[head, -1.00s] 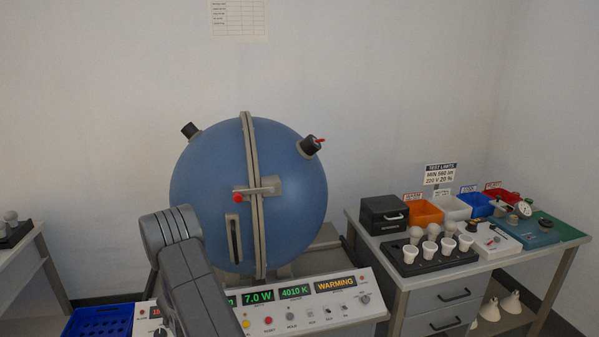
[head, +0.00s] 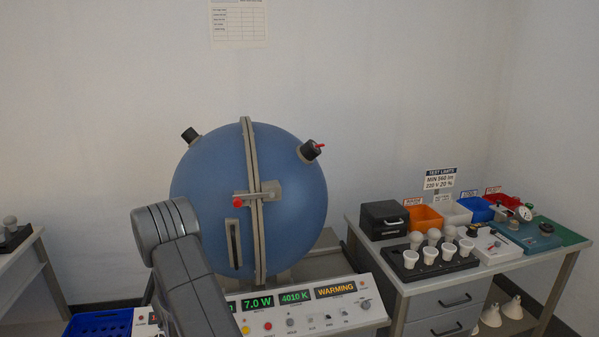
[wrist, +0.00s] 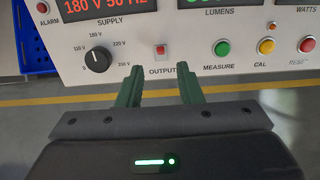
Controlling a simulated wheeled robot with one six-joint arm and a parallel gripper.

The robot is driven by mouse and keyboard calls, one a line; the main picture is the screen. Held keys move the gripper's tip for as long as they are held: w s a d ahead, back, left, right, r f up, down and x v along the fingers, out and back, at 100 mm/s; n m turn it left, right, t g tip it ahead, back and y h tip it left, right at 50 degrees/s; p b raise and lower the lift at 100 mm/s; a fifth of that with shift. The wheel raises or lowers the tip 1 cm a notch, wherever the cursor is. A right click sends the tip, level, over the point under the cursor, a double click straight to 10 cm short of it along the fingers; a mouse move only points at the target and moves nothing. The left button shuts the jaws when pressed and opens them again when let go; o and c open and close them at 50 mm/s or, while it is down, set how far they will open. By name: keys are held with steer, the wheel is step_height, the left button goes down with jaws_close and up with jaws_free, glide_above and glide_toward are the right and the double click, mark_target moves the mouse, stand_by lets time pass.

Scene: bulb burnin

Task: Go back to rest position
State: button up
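My gripper (wrist: 160,88) shows in the wrist view with its two green fingers apart and nothing between them. It is in front of the control panel (wrist: 130,30), with the fingertips just below the red output switch (wrist: 160,51) in the picture. I cannot tell whether they touch the panel. In the head view my arm (head: 185,265) rises in front of the blue sphere (head: 290,200) and hides part of it. The gripper itself is hidden there. The panel reads 7.0 W, 4010 K and WARMING.
A blue crate (head: 95,324) stands at the lower left. On the right, a bench (head: 420,285) holds a black tray of bulbs (head: 410,272), a dark box (head: 384,220) and coloured bins (head: 425,217). A yellow floor line (wrist: 40,101) crosses below the panel.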

steer(key=p+x, duration=0.1)
steer(key=x, duration=0.6)
steer(key=shift+w+f, duration=0.15)
steer(key=shift+f, duration=0.15)
steer(key=shift+f+b, duration=0.3)
steer(key=shift+b, duration=0.45)
steer(key=shift+r+b, duration=0.1)
steer(key=shift+b, duration=0.8)
steer(key=t+b, duration=0.1)
steer(key=b, duration=0.4)
steer(key=s+t+b, duration=0.1)
steer(key=b, duration=0.5)
steer(key=shift+d+y, duration=0.1)
steer(key=shift+y, duration=0.2)
steer(key=t+b, duration=0.1)
steer(key=b, duration=0.4)
steer(key=s+t+b, duration=0.1)
steer(key=b, duration=0.4)
steer(key=shift+d+f+t+y, duration=0.15)
steer(key=shift+f+t+y, duration=0.15)
steer(key=shift+f, duration=0.05)
steer(key=shift+s+r+t+b, duration=0.15)
steer(key=shift+t+b, duration=0.15)
steer(key=shift+b, duration=0.65)
steer(key=shift+d, duration=0.15)
